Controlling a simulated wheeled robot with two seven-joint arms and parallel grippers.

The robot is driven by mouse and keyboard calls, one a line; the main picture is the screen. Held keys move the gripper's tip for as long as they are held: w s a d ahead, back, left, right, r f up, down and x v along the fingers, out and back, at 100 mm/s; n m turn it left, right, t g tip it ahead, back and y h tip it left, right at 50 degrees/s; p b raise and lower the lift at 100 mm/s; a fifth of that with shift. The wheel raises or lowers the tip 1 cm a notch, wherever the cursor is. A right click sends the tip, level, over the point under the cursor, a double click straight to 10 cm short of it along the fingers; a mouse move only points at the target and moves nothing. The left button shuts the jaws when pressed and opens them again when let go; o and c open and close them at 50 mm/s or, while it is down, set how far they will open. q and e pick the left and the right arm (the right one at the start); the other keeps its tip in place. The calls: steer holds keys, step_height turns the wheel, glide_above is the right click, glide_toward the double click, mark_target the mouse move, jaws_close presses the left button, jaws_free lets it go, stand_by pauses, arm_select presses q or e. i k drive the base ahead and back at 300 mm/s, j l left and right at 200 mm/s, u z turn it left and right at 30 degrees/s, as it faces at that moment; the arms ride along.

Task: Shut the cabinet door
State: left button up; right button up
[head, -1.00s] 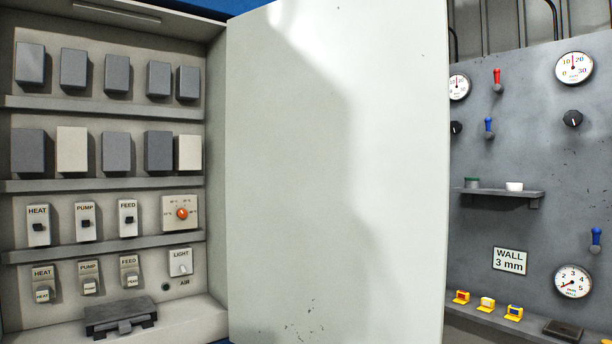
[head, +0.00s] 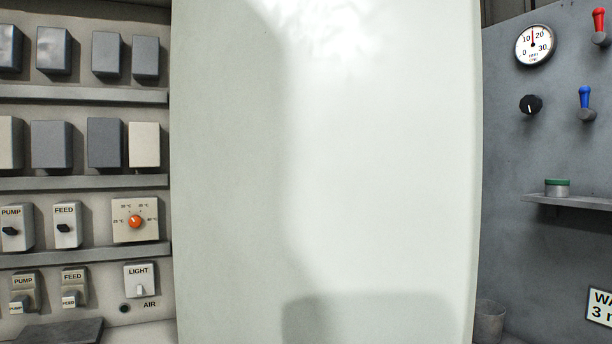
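The cabinet door (head: 380,170) is a large pale panel filling the middle of the head view. It stands open, swung out from the right side of the cabinet (head: 85,185). The cabinet's inside shows at the left, with rows of grey and cream blocks, labelled switches and an orange dial (head: 135,222). A dark shadow falls on the lower part of the door. No handle shows on this face of the door. Neither of my grippers is in view.
A grey wall panel to the right carries a round gauge (head: 535,45), a black knob (head: 530,104), and red and blue levers. A small shelf (head: 570,201) holds a green-lidded container (head: 557,187). A grey cup-like thing (head: 490,321) is beside the door's lower right edge.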

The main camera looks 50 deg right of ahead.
mark_target(326, 156)
steer(key=k+l, duration=0.1)
steer(key=l, duration=1.3)
steer(key=k+l, duration=0.15)
steer(key=l, duration=0.55)
